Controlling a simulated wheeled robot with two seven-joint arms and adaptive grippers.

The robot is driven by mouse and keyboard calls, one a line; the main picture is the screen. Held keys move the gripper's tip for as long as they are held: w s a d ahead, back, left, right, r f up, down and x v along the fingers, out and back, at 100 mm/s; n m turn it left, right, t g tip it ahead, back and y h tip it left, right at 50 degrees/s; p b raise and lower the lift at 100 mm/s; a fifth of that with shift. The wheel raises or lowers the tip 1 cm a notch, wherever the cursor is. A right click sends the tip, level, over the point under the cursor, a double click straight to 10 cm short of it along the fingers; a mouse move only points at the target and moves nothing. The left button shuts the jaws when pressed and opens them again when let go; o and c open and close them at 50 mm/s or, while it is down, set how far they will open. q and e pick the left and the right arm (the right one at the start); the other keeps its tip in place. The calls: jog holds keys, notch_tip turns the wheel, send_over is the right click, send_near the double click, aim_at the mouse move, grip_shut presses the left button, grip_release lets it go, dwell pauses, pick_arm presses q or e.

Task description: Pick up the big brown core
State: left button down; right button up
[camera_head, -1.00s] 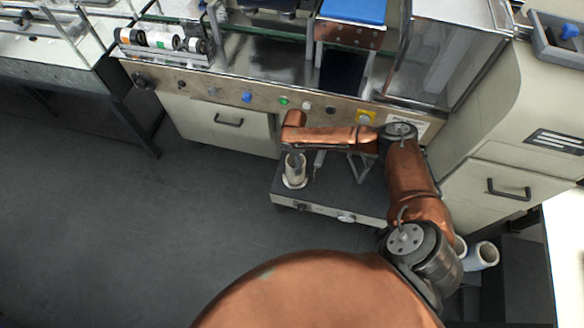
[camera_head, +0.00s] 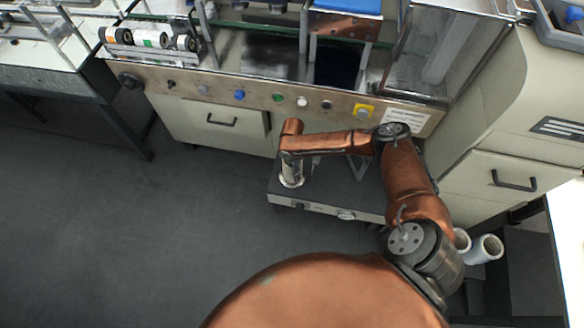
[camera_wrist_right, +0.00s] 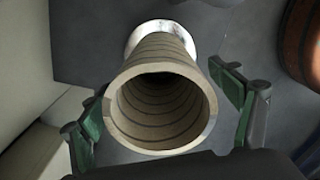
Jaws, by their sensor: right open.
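The big brown core (camera_wrist_right: 141,112) is a hollow ribbed tube. In the right wrist view its open end faces the camera, and its far end meets a shiny pale round base (camera_wrist_right: 160,32). My right gripper (camera_wrist_right: 160,92) is open, with one green-padded finger on each side of the core. I cannot tell whether either finger touches it. In the head view the core (camera_head: 291,178) stands upright on a low dark platform (camera_head: 335,188), below the end of my right arm, which hides its upper part. My left gripper is not in view.
A machine with a button panel (camera_head: 230,93) stands behind the platform. A cabinet (camera_head: 490,190) is at the right, and white rolls (camera_head: 487,248) stand near it. Open dark floor (camera_head: 130,230) lies to the left.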

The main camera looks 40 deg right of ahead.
jog(key=shift+c, duration=0.3)
jog(key=c, duration=1.3)
jog(key=shift+r, duration=0.1)
jog(key=shift+c, duration=0.2)
